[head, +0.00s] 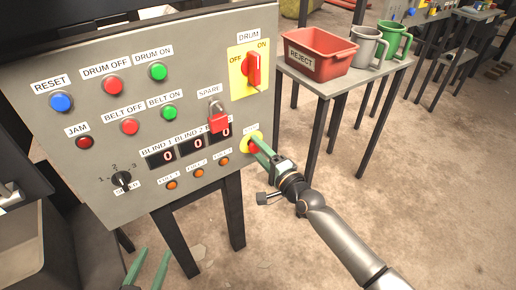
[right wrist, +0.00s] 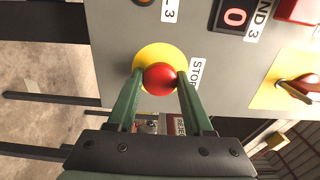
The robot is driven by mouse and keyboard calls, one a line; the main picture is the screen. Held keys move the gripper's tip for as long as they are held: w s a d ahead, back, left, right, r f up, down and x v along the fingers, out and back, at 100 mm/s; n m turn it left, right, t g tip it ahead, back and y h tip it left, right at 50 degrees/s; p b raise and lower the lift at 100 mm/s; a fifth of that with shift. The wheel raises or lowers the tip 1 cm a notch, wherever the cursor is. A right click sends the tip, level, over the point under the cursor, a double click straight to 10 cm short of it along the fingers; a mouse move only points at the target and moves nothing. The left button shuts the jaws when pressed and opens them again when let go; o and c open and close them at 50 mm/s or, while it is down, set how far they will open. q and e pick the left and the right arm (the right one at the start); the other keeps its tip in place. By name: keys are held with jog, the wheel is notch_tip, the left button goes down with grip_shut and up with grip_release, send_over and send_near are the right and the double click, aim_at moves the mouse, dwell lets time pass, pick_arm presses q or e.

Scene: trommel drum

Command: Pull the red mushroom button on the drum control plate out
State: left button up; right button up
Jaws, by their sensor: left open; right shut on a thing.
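The red mushroom button (right wrist: 161,78) sits on a yellow round plate marked STOP, near the lower right edge of the grey drum control plate (head: 60,130). In the head view the button (head: 252,146) is partly hidden by my right gripper (head: 259,147). My right gripper (right wrist: 154,92) has its green fingers on either side of the button's head and is shut on it. My left gripper (head: 147,268) is open and empty at the bottom of the head view, below the control plate and apart from it.
A red padlock (head: 217,118) hangs above the button, near the number displays (head: 192,145). The red drum switch (head: 253,71) is above it. A side table holds a red reject bin (head: 318,60) and two mugs (head: 367,47).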

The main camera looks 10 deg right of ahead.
jog(key=shift+p+v, duration=0.35)
jog(key=shift+v, duration=0.45)
jog(key=o, duration=1.6)
jog(key=shift+c, duration=0.2)
jog(key=shift+p+v, duration=0.65)
jog(key=shift+v, duration=0.8)
jog(key=p, duration=0.1)
send_near(258, 149)
jog(key=shift+a, duration=0.1)
